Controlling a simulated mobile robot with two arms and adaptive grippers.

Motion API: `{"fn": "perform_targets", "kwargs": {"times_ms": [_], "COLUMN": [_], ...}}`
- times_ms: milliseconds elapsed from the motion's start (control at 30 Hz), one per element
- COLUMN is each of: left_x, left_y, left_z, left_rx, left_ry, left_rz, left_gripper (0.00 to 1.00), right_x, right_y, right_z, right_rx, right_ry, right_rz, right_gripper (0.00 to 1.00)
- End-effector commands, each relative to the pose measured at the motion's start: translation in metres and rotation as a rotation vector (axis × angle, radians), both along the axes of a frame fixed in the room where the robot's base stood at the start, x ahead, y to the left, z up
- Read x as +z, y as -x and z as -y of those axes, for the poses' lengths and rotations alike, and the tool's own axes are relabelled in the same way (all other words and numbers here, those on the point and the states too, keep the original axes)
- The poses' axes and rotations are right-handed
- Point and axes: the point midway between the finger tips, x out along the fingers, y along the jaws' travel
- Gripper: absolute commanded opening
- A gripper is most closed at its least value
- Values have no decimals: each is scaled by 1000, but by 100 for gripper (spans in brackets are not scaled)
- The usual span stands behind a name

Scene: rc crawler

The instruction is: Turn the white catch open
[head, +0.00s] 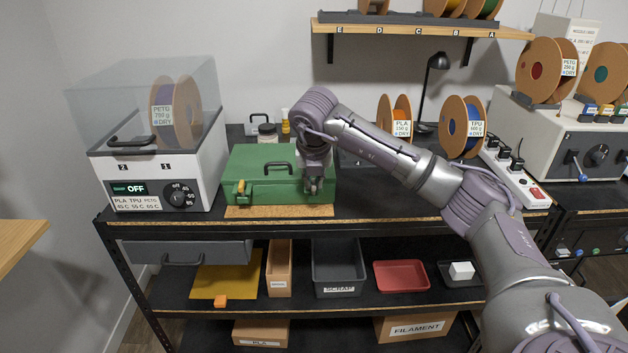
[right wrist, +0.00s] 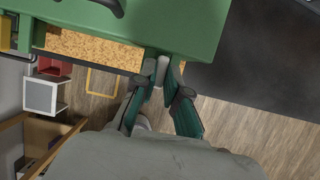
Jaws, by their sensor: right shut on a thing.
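The green case (head: 265,168) with a black handle on its lid stands on a cork mat (head: 250,211) on the bench, its lid down. A yellow catch (head: 240,189) is at the left of its front. My right gripper (head: 313,187) is at the right end of the case's front. In the right wrist view its fingers (right wrist: 161,77) are shut on the small white catch (right wrist: 162,68) at the case's edge. The gripper hides this catch in the head view, and its exact turn is hard to tell. My left gripper is not in view.
A white dryer (head: 150,180) with a clear cover stands left of the case. A small jar (head: 267,133) and a bottle are behind it. Spools (head: 461,127) and a power strip (head: 515,175) are at the right. Bare bench top lies right of my gripper.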

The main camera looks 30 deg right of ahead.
Motion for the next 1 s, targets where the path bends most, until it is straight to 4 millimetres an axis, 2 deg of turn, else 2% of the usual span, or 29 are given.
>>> {"fn": "perform_targets", "kwargs": {"times_ms": [400,433,500,833,1000], "left_x": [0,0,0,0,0], "left_y": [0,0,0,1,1], "left_z": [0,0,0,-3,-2], "left_rx": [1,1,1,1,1], "left_ry": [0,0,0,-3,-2], "left_rz": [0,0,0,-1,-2], "left_gripper": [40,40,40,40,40], "right_x": [3,3,3,3,23], "right_y": [-1,-1,-1,0,6], "right_z": [0,0,0,0,-5], "right_rx": [-10,-10,-10,-9,-7], "right_ry": [-3,-3,-2,-1,-1], "right_rz": [8,8,7,3,6], "right_gripper": [0,14,23,23,23]}}
